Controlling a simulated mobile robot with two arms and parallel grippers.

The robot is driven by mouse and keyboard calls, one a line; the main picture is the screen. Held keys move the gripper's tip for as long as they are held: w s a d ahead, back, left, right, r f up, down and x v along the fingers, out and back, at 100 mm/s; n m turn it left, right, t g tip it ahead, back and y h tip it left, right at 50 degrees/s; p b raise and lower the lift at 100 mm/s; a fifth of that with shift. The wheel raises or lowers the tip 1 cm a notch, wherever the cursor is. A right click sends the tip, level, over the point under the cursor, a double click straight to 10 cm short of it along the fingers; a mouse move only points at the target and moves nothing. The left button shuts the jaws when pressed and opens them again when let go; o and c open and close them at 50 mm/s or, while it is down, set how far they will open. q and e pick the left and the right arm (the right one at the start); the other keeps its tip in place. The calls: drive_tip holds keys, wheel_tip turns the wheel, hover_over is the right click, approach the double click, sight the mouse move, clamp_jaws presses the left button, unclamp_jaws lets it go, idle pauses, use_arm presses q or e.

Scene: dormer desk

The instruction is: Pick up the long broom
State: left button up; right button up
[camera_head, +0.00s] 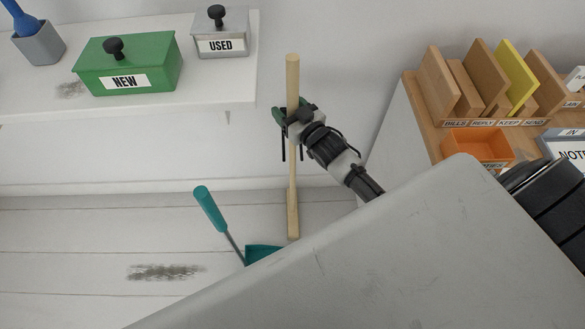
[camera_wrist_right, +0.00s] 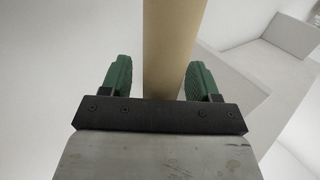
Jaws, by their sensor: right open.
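The long broom (camera_head: 292,78) shows as a pale wooden pole standing nearly upright by the wall, its lower end near the floor. No bristles are visible. My right gripper (camera_head: 283,117) is at the upper part of the pole. In the right wrist view, the wooden pole (camera_wrist_right: 174,40) passes between the two green finger pads. The jaws are open around it, with a gap at the left pad; contact at the right pad is hard to tell. My left gripper is not in view.
A teal-handled tool (camera_head: 209,209) and teal pan (camera_head: 262,253) are beside the pole's foot. A white shelf (camera_head: 190,104) at left holds a green NEW box (camera_head: 130,65), a grey USED box (camera_head: 220,33) and a grey cup (camera_head: 39,44). A wooden organizer (camera_head: 440,80) stands right.

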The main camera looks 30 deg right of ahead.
drive_tip(key=shift+w, duration=0.15)
drive_tip(key=c, duration=1)
drive_tip(key=shift+r, duration=0.1)
drive_tip(key=shift+r, duration=0.1)
